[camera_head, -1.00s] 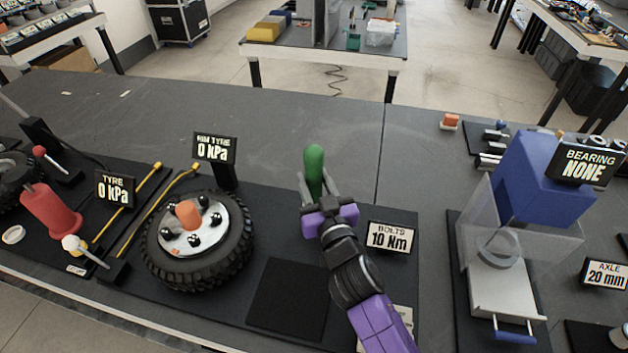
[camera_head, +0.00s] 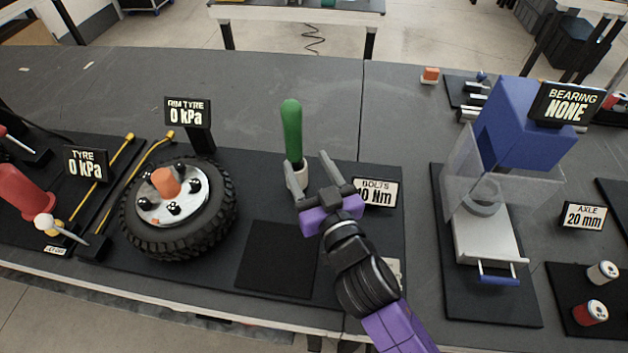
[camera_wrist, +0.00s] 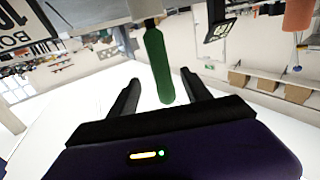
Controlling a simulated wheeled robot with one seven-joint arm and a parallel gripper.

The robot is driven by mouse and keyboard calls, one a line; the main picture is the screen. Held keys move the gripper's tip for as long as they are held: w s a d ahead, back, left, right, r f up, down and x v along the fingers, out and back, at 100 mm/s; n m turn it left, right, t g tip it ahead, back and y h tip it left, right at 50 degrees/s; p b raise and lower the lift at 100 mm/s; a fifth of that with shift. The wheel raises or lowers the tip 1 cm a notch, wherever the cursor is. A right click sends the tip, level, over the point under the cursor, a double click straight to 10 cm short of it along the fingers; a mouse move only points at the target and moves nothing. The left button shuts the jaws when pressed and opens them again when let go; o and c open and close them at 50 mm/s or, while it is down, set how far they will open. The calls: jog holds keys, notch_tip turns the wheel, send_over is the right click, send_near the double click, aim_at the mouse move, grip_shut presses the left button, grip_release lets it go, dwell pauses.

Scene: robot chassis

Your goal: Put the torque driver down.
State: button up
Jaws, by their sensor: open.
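The torque driver (camera_head: 292,130) has a green handle and stands upright on the dark mat, its lower end in or on a small pale holder (camera_head: 298,175). My gripper (camera_head: 308,173) is open just in front of and to the right of it, with the left finger overlapping the holder in the head view. The fingers do not hold the driver. In the wrist view the green driver (camera_wrist: 158,65) shows beyond and between the open fingers (camera_wrist: 162,88). The driver's tip is hidden.
The "BOLTS 10 Nm" sign (camera_head: 378,192) stands right beside my gripper. A wheel (camera_head: 180,212) with an orange hub piece and the "RIM TYRE 0 kPa" display (camera_head: 188,112) are to the left. The blue press (camera_head: 520,125) stands at right. An empty black pad (camera_head: 277,258) lies in front.

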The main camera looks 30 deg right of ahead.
jog(key=s, duration=0.3)
jog(key=shift+a, duration=0.15)
dwell(0.5)
jog(key=s+d+f+n+g+y, duration=0.1)
jog(key=s+f+g, duration=0.2)
jog(key=s, duration=2.8)
jog(key=shift+s+d+f+y, duration=0.2)
jog(key=shift+s+y, duration=0.1)
jog(key=shift+y, duration=0.1)
jog(key=shift+o, duration=0.2)
